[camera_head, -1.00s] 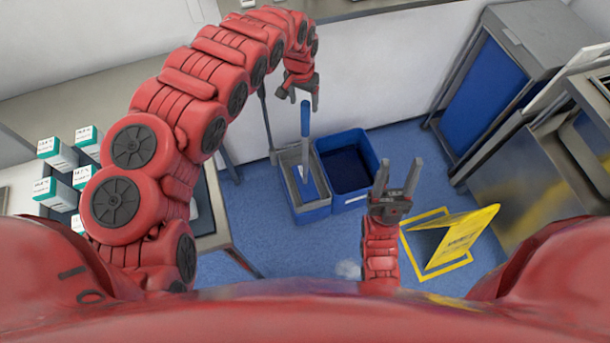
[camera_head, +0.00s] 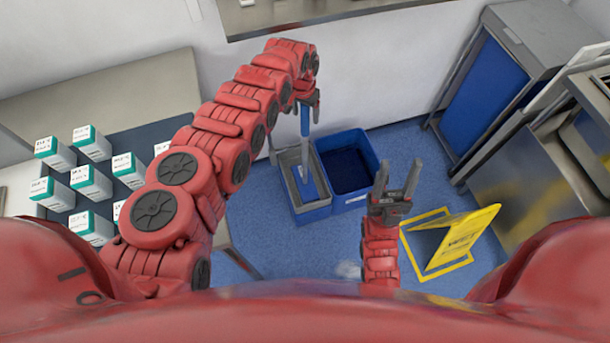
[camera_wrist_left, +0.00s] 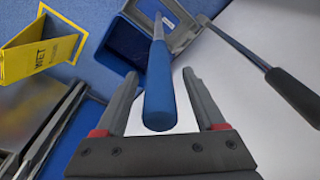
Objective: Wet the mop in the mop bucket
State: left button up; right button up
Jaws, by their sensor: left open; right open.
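The mop has a blue grip (camera_head: 305,122) and stands upright, its lower end in the grey wringer part of the blue mop bucket (camera_head: 315,213). The bucket's right basin is open and dark inside. The mop head is hidden. My left gripper (camera_head: 307,107) is open at the top of the mop grip. In the left wrist view the blue grip (camera_wrist_left: 160,90) lies between the spread fingers (camera_wrist_left: 163,85), with gaps to both. The bucket (camera_wrist_left: 125,42) shows beyond it. My right gripper (camera_head: 398,178) is open and empty, in front of and right of the bucket.
A yellow wet-floor sign (camera_head: 455,238) stands on the blue floor at right. Metal carts (camera_head: 535,45) stand beyond it. White-and-teal boxes (camera_head: 90,183) sit on the table at left. Another pole with a dark grip (camera_wrist_left: 293,95) is near the wall beside the mop.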

pick_arm(q)
jog(key=shift+c, duration=0.2)
grip_shut()
jog(key=shift+r, duration=0.1)
dwell(1.1)
